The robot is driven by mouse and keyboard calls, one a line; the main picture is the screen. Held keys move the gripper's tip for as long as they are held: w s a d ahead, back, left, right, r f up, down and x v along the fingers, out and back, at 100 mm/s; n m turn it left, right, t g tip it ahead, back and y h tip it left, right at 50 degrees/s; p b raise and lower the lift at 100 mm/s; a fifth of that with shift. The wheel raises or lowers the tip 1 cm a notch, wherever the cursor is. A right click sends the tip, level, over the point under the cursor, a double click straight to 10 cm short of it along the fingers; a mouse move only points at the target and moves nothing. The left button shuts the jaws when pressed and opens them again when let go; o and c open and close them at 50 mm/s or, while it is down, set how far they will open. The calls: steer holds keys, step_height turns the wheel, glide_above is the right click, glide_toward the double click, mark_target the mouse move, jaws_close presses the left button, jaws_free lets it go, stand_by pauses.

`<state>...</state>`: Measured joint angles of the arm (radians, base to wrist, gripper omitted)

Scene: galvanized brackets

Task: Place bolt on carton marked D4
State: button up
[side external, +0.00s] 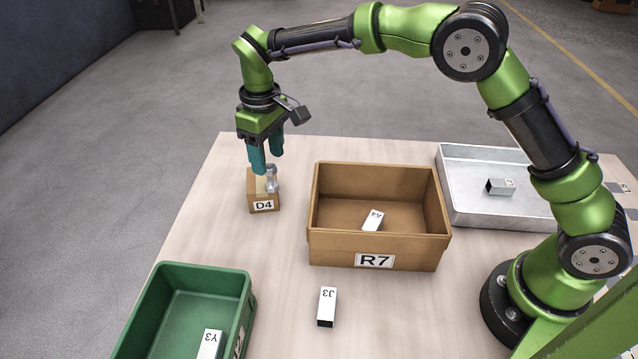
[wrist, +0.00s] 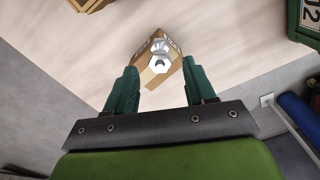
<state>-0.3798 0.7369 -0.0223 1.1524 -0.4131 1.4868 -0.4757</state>
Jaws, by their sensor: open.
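A small brown carton (side external: 263,206) labelled D4 stands on the light wooden table. A silver bolt (side external: 271,180) rests on top of the carton, its shaft upright in the side view. The wrist view also shows the bolt (wrist: 159,64), with a hexagonal end towards the camera, on the carton (wrist: 149,77). My gripper (side external: 268,163) is open just above the carton, its teal fingers apart on either side of the bolt. In the wrist view clear gaps show between the bolt and both fingers, so it is not gripped.
A brown box (side external: 375,261) marked R7 stands to the right, holding a small white-labelled block. A green bin (side external: 197,274) is at the front left. A metal tray (side external: 462,214) lies at the back right. A block (side external: 327,306) marked J3 lies on the table in front.

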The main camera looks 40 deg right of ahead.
mark_target(269, 164)
step_height(269, 164, up, 6)
steer(key=shift+r, duration=0.2)
steer(key=s+d+r+m+t+y, duration=0.2)
steer(key=s+d+r+m+t, duration=0.15)
steer(key=s+d+r, duration=0.75)
steer(key=s+d+f+m+t, duration=0.2)
steer(key=s, duration=0.5)
steer(key=s+d+f+m+t, duration=0.1)
steer(key=s+d+f+m, duration=0.1)
steer(key=s, duration=0.6)
steer(key=shift+d+f+m+t, duration=0.4)
steer(key=shift+f+m, duration=0.15)
steer(key=shift+f, duration=0.25)
steer(key=shift+o, duration=0.3)
